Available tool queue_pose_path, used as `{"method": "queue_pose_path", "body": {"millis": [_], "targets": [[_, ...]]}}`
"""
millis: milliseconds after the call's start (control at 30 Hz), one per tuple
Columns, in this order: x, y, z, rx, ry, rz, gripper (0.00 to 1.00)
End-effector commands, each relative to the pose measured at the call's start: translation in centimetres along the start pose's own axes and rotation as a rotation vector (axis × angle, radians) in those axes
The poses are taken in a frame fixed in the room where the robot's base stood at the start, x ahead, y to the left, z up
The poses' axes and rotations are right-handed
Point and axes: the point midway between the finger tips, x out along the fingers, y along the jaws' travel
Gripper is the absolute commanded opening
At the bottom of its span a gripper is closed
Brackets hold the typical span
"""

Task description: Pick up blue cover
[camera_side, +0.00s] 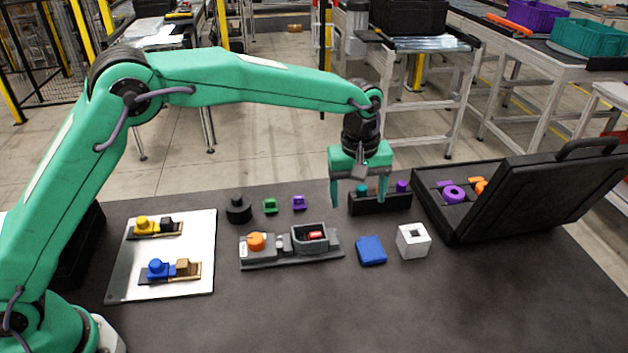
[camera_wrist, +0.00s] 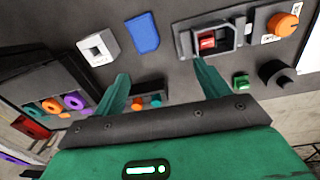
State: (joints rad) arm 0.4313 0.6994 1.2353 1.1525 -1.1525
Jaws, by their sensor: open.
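The blue cover (camera_side: 371,250) lies flat on the dark table, just left of a white block with a square hole. It also shows in the wrist view (camera_wrist: 142,34), at the top, beyond the fingertips. My green gripper (camera_side: 361,200) is open and empty, above the table near the black rack. In the wrist view its two fingers (camera_wrist: 163,82) are spread wide apart, with the blue cover beyond the gap between them. The gripper is apart from the cover and higher than it.
The white block (camera_side: 413,241) stands close to the cover's right. A grey fixture (camera_side: 290,257) with an orange knob is to its left. A black rack (camera_side: 380,203) with small coloured pieces stands behind. An open black case (camera_side: 500,215) is at right. The front table is clear.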

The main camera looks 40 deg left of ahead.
Motion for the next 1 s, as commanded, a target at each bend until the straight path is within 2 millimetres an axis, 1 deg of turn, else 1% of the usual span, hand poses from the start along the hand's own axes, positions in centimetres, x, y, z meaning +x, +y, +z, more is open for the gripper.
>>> {"method": "queue_pose_path", "body": {"millis": [33, 100, 200, 300, 400, 633, 900, 1000], "targets": [[1.3, 0.8, 0.4, -0.013, -0.006, -0.012, 0.75], [2.6, 1.6, 0.9, -0.036, -0.011, -0.024, 0.75], [4.1, 2.5, 1.5, -0.061, -0.016, -0.038, 0.75], [5.1, 3.1, 1.9, -0.078, -0.019, -0.046, 0.75], [5.6, 3.3, 2.1, -0.088, -0.02, -0.05, 0.75], [5.9, 3.4, 2.1, -0.091, -0.02, -0.052, 0.75], [7.9, 3.2, 2.1, -0.09, -0.021, -0.053, 0.75], [8.3, 3.2, 2.1, -0.09, -0.02, -0.051, 0.75]]}}
